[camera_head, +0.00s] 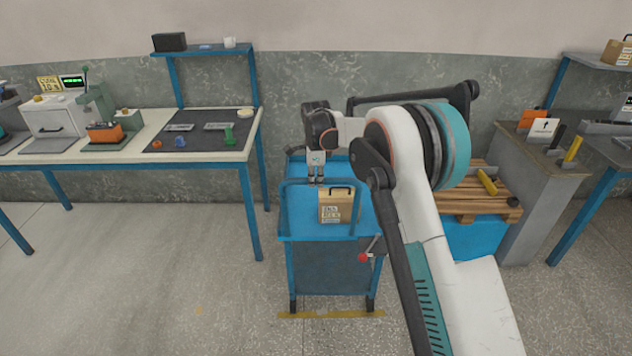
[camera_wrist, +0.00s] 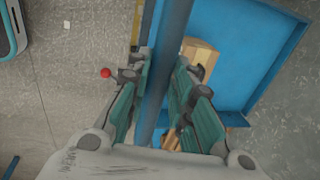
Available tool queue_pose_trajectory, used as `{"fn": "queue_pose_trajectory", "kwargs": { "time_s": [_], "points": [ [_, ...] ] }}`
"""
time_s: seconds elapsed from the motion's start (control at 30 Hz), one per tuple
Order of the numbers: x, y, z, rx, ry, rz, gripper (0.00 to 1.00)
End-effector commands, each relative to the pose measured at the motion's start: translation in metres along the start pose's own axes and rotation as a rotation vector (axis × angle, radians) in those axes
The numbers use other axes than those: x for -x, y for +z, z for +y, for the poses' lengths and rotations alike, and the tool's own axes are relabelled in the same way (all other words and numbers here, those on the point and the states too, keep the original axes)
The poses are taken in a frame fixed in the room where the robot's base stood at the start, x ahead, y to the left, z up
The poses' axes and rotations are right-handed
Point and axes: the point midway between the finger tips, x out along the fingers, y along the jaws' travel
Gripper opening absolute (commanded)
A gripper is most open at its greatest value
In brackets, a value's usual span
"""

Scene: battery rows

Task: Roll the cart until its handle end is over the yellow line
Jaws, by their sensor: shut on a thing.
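The blue cart (camera_head: 324,268) stands upright in the middle of the head view, its handle end towards me. Its blue handle (camera_head: 298,184) is a raised bar above the tray, and shows as a thick bar in the wrist view (camera_wrist: 172,30). My gripper (camera_head: 316,180) is shut on this handle, with one finger on each side of the bar. The yellow line (camera_head: 300,315) lies on the floor by the cart's near legs. Its middle is clear and both ends show. My arm hides part of the cart's right side.
A cardboard box (camera_head: 336,206) sits on the cart's tray. A red-knobbed lever (camera_head: 364,257) sticks out at the cart's near right corner. A workbench (camera_head: 200,156) stands left, a pallet (camera_head: 462,206) and grey cabinet (camera_head: 540,185) right. The floor in front is clear.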

Motion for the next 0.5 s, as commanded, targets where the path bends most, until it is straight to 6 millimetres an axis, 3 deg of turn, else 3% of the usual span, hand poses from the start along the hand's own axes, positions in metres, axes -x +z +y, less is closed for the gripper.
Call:
{"fn": "queue_pose_trajectory", "kwargs": {
  "time_s": [0.43, 0.47, 0.5],
  "points": [
    [-0.0013, 0.0005, -0.0035, 0.001, 0.001, 0.0, 0.0],
    [-0.0013, 0.0004, -0.0035, 0.001, 0.001, 0.0, 0.23],
    [-0.0013, 0.0004, -0.0035, 0.001, 0.001, 0.0, 0.32]
  ]
}}
